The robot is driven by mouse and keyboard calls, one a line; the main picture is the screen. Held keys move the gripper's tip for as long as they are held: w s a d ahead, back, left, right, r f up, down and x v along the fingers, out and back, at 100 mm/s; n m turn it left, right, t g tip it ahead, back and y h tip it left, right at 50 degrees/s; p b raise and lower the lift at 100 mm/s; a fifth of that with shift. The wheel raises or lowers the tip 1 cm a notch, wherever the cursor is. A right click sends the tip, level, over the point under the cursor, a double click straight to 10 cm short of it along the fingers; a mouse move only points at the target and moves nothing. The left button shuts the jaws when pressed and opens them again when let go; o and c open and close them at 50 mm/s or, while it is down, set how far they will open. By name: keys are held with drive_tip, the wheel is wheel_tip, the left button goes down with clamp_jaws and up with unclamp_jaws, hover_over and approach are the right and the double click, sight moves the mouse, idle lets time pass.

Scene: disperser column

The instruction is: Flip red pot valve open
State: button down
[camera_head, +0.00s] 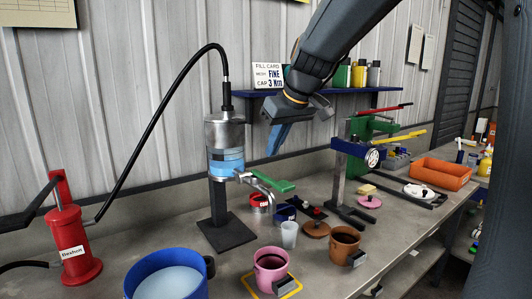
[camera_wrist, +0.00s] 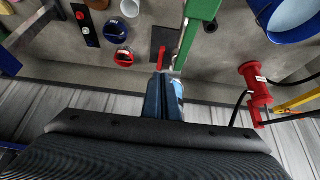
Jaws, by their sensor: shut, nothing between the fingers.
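A red pot (camera_head: 72,245) with a pale label stands on the bench at the far left of the head view. A dark lever (camera_head: 42,203) and a red upright part rise from its top, and dark hoses run to it. It also shows at the right of the wrist view (camera_wrist: 254,90). Which part is its valve, and how it is set, I cannot tell. My gripper (camera_head: 272,150) is shut and empty, with blue fingers pointing down, high above the bench and well right of the red pot. The fingers show at the centre of the wrist view (camera_wrist: 162,82).
A metal column (camera_head: 225,133) with a green lever (camera_head: 281,185) stands left of my gripper. A blue pot (camera_head: 131,280), a pink mug (camera_head: 271,267) and a brown mug (camera_head: 344,242) stand in front. A hand press (camera_head: 340,165) stands right. A black hose arches over to the column.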

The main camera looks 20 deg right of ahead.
drive_tip(key=s, duration=0.1)
drive_tip(key=s+d+r, duration=0.1)
drive_tip(key=s, duration=0.1)
drive_tip(key=s+r+b, duration=0.1)
drive_tip(key=shift+s+d, duration=0.15)
drive_tip(key=shift+d, duration=0.05)
drive_tip(key=shift+f, duration=0.1)
